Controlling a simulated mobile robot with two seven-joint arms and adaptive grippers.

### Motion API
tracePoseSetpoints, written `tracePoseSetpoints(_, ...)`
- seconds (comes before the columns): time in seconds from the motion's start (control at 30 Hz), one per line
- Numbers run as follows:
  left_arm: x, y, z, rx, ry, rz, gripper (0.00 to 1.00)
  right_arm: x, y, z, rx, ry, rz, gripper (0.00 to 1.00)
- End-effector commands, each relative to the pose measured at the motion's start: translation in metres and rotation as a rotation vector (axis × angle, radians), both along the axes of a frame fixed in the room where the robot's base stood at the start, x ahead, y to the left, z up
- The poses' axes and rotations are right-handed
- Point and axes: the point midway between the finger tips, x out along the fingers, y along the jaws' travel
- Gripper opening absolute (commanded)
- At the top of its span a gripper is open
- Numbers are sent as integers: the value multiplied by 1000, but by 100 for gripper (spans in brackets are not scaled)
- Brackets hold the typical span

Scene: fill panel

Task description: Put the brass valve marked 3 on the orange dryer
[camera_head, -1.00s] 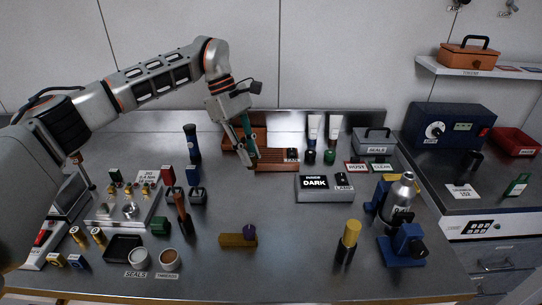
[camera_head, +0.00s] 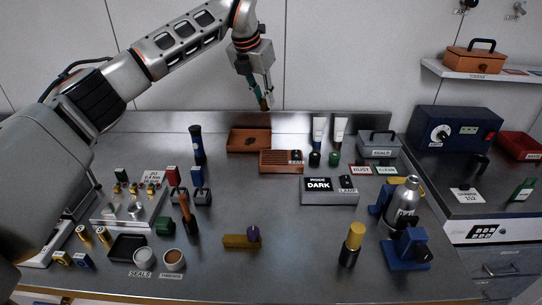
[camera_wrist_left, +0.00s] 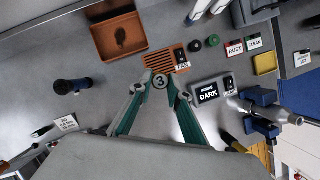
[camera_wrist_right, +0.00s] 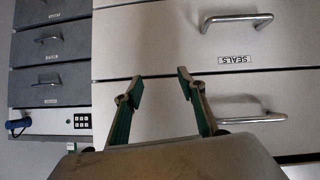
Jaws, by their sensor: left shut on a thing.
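The brass valve marked 3 (camera_wrist_left: 160,81) shows its round numbered end between my left fingertips in the left wrist view; in the head view it is small and dark (camera_head: 264,104). My left gripper (camera_head: 267,97) is shut on it and holds it raised before the back wall. The orange dryer (camera_head: 273,162) is a slatted box with a FAN label on the bench; in the left wrist view its slats (camera_wrist_left: 158,64) appear just beyond the valve. My right gripper (camera_wrist_right: 157,88) is open and empty before a SEALS drawer, outside the head view.
An open orange tray (camera_head: 249,148) lies behind the dryer. A blue cylinder (camera_head: 197,144) stands at left.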

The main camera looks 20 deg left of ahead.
Motion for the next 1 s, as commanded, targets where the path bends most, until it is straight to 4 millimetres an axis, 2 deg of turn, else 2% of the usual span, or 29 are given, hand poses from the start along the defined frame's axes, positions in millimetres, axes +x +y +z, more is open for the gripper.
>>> tracePoseSetpoints(0.4, -2, 0, -101, -1, 7, -1, 0, -2, -7, 2, -10, 12, -10, 40)
tracePoseSetpoints(0.53, -1, 0, -129, -2, 6, -1, 0, -4, -10, 0, -15, 20, -13, 40)
tracePoseSetpoints(0.63, -1, 0, -143, -2, 5, -1, 0, -6, -11, -3, -17, 30, -16, 40)
tracePoseSetpoints(0.77, 0, 0, -152, -1, 1, -3, 0, -9, -12, -7, -19, 40, -19, 40)
tracePoseSetpoints(0.87, -1, 0, -158, -1, 2, -2, 0, -10, -12, -7, -18, 40, -20, 40)
tracePoseSetpoints(1.0, -1, 0, -175, 0, 4, -3, 0, -10, -13, -5, -19, 41, -22, 40)
